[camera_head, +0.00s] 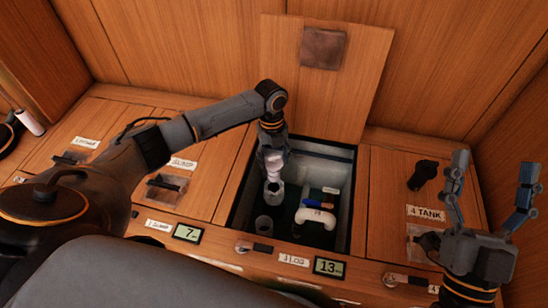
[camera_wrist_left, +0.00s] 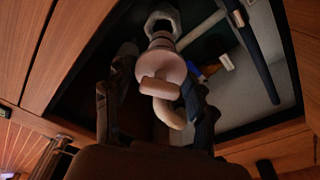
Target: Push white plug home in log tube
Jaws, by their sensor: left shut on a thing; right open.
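The white plug (camera_head: 273,163) is a pale stepped piece with a handle, hanging below my left arm inside the open hatch marked LOG. My left gripper (camera_head: 272,148) is shut on it from above. In the left wrist view, the plug (camera_wrist_left: 161,68) shows between the dark fingers, its narrow end toward a pale tube mouth (camera_wrist_left: 163,19). In the head view, that grey tube (camera_head: 273,192) stands right under the plug. I cannot tell how far the plug's end is inside it. My right gripper (camera_head: 495,168) is open and empty, over the TANK panel at the right.
A second round grey opening (camera_head: 263,225) is nearer the front. A white curved pipe (camera_head: 316,216) and a blue piece (camera_head: 319,206) lie right of the tube. The hatch's wooden lid (camera_head: 325,85) stands raised behind. Displays (camera_head: 329,267) and labels line the front edge.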

